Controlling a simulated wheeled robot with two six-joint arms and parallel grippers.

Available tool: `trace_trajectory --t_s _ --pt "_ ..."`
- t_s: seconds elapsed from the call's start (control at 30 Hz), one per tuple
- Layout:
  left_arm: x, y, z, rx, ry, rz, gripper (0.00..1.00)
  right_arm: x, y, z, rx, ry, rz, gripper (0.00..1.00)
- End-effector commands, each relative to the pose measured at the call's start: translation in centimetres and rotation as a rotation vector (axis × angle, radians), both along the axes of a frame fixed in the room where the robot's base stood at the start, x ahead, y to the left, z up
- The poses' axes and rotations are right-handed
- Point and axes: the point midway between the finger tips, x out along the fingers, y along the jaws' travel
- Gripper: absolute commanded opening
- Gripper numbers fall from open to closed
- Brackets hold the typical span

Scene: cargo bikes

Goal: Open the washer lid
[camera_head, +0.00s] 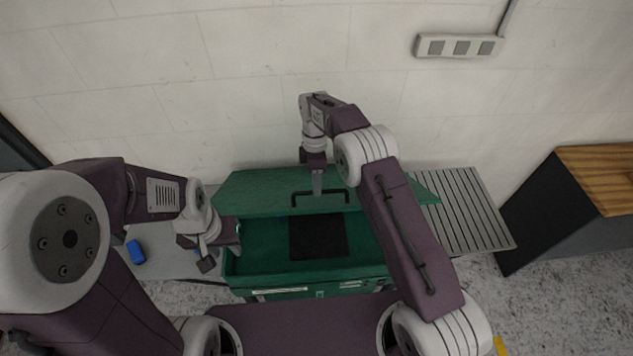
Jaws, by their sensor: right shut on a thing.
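The green washer (303,281) stands in the middle, in front of the wall. Its green lid (260,187) is raised and tilted back at the rear, and the open interior with a dark square area (318,237) shows. A black bar handle (335,191) is on the lid. My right gripper (317,190) points down and is shut on the handle; its fingertips are small in view. My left gripper (221,254) is beside the washer's left edge, with its fingers apart and nothing seen between them. My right arm covers the washer's right side.
A grey slatted surface (467,212) adjoins the washer on the right. A grey surface with a blue object (135,251) is on the left. A dark cabinet with a wooden top (600,165) stands far right. A socket strip (458,46) is on the wall.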

Motion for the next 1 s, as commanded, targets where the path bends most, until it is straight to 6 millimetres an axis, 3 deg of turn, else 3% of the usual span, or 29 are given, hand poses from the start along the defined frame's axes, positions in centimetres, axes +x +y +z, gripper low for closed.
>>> trace_trajectory --t_s 0.37,0.57,0.73,1.0 --pt "0.0 0.0 -0.6 0.0 0.0 0.0 0.36 0.3 0.0 0.5 0.002 -0.008 0.0 0.34" --pt "0.0 0.0 -2.4 0.0 0.0 0.0 0.36 1.0 0.0 4.0 0.003 -0.012 -0.001 0.34" --pt "0.0 0.0 -1.3 0.0 0.0 0.0 0.36 1.3 0.0 7.6 0.001 -0.007 0.001 0.34" --pt "0.0 0.0 -0.2 0.0 0.0 0.0 0.36 1.5 0.0 9.1 0.0 -0.003 0.0 0.34"
